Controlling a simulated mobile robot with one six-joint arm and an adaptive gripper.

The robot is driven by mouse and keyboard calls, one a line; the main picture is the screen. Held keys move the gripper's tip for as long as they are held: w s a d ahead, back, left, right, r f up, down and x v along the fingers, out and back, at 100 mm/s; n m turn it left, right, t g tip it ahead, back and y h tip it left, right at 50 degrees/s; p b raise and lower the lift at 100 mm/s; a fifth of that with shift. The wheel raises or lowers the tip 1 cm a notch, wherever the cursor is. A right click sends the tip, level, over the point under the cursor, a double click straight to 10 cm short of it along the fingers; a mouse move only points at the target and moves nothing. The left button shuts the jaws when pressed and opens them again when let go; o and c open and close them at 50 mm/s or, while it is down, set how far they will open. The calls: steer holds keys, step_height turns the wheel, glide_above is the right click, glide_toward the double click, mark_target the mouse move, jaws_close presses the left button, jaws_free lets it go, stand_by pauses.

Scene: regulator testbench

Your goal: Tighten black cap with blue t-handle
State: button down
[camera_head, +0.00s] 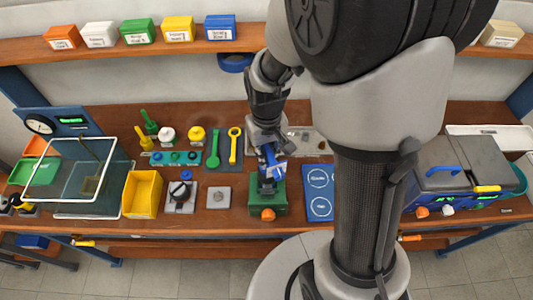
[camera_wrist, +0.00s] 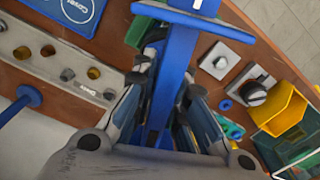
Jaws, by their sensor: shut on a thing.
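My gripper (camera_head: 268,150) is above the green fixture (camera_head: 281,196) at the middle of the bench. It is shut on the blue t-handle (camera_head: 271,159). In the wrist view the t-handle (camera_wrist: 178,50) runs out between the fingers of my gripper (camera_wrist: 165,105), with its crossbar at the top of the picture. A dark part (camera_head: 266,184) shows in the fixture under the gripper; I cannot tell whether the t-handle touches it. A black round cap (camera_head: 181,189) sits on a grey plate left of the fixture, also seen in the wrist view (camera_wrist: 253,94).
A yellow bin (camera_head: 142,194) and a glass tank (camera_head: 90,175) stand to the left. A small grey plate (camera_head: 218,197) lies beside the fixture. Green and yellow wrenches (camera_head: 234,146) lie behind. A blue mat (camera_head: 319,182) lies right of the fixture, and a grey-lidded box (camera_head: 460,165) stands farther right.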

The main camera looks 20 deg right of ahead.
steer(key=shift+m, duration=0.7)
steer(key=shift+m, duration=0.8)
steer(key=shift+d+m, duration=0.1)
steer(key=shift+m, duration=0.7)
steer(key=shift+m, duration=0.8)
